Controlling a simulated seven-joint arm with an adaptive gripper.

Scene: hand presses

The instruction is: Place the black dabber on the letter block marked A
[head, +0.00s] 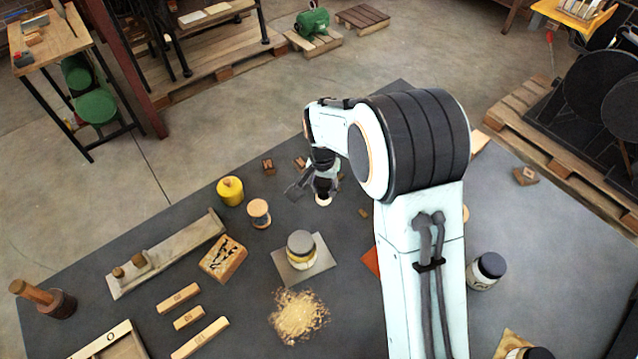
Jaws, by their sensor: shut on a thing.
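My gripper (318,184) is near the middle of the table, pointing down, with dark fingers. It is shut on a small dark thing with a pale round end, which I take to be the black dabber (323,197); it appears to be above the table, and the fingers hide part of it. Small wooden letter blocks stand behind it: one block (268,166) to the left and another block (300,163) just behind the gripper. A further block (525,175) lies at the far right. Their letters are too small to read, so I cannot tell which is A.
A yellow dabber (230,190) and a wooden-topped dabber (258,213) stand left of the gripper. A lidded jar (301,249) on a plate, sawdust-like crumbs (298,316) and a carved block (223,259) are nearer. Another jar (486,271) stands right of my arm.

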